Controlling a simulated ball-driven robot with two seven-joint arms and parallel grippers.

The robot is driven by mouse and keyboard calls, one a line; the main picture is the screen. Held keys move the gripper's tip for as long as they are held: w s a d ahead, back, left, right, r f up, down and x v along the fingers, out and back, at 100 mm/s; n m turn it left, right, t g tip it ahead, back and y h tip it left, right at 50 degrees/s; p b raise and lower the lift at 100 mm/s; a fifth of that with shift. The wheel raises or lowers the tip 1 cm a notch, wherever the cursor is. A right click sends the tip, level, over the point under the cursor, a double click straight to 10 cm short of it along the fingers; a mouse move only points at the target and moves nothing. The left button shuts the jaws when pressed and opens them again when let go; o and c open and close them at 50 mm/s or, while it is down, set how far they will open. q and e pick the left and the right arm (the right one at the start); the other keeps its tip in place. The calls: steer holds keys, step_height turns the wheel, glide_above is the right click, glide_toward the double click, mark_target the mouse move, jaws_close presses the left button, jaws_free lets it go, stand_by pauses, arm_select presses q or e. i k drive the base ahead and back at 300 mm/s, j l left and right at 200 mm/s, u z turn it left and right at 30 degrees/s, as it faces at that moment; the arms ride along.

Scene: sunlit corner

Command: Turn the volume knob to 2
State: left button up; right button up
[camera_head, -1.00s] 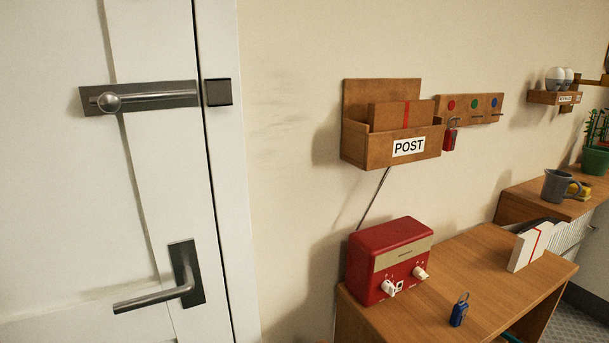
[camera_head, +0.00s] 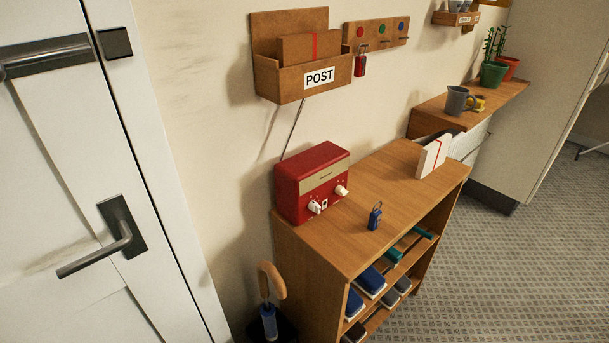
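A red radio (camera_head: 312,183) with a beige front strip stands on the left end of a wooden shoe cabinet's top (camera_head: 390,178), close to the wall. Its front has two white knobs, a left knob (camera_head: 316,207) and a right knob (camera_head: 341,191). The marks around the knobs are too small to read, so I cannot tell which is volume or where it points. A thin antenna (camera_head: 293,130) rises from behind the radio. Neither of my grippers shows in the view.
A blue padlock-shaped key fob (camera_head: 375,216) and a white box with red ribbon (camera_head: 434,156) share the cabinet top. A POST box (camera_head: 290,74) hangs above. An umbrella (camera_head: 269,310) stands left of the cabinet, near the door (camera_head: 60,200). Patterned floor (camera_head: 510,270) lies open at right.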

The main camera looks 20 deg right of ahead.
mark_target(313, 204)
steer(key=k+l+z, duration=0.3)
steer(key=l, duration=0.2)
steer(key=l+z, duration=0.3)
steer(key=l, duration=0.25)
steer(key=l+z, duration=0.3)
steer(key=l, duration=0.25)
steer(key=k, duration=0.05)
